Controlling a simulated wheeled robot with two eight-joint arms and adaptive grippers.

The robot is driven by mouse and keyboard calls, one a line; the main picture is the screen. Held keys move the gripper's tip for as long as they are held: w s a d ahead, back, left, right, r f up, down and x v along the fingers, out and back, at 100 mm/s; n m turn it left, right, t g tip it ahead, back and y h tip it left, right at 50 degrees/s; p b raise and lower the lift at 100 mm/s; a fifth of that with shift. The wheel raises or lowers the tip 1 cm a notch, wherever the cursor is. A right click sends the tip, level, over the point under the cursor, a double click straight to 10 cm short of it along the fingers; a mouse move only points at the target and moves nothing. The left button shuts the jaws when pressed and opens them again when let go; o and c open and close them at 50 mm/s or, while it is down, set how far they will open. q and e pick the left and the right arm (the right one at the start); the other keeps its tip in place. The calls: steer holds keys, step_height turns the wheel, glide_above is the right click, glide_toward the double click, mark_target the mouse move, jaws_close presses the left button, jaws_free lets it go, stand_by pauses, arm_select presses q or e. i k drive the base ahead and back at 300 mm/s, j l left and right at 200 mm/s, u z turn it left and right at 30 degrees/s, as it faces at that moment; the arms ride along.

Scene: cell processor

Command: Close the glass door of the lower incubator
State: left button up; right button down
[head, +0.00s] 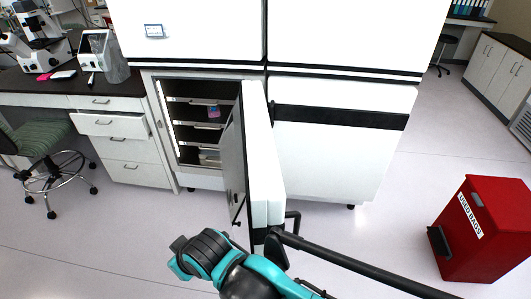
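The lower incubator (218,78) stands open in the head view. Its cavity shows lit shelves (207,126), with a small pink and purple item (214,112) on one. The thick white outer door (263,150) is swung out toward me, seen nearly edge-on. A thin grey panel (233,160) stands at its left side, also swung out; I cannot tell whether it is the glass door or the outer door's inner face. A teal and black arm of mine (262,277) is below the doors. I see no gripper fingers, so neither gripper's state shows.
A bench with drawers (110,125), one pulled out, and a green stool (45,140) stand at left. A closed white cabinet (330,150) is right of the open door. A red bin (488,230) stands at right. A black bar (350,263) crosses low at right. Floor between is clear.

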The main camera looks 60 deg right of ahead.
mark_target(231, 147)
steer(key=z, duration=1.6)
steer(key=i+l, duration=0.2)
steer(key=l, duration=0.15)
steer(key=i+l+u, duration=0.1)
steer(key=l, duration=0.25)
steer(key=i+l, duration=0.25)
steer(key=l, duration=0.15)
steer(key=u, duration=0.05)
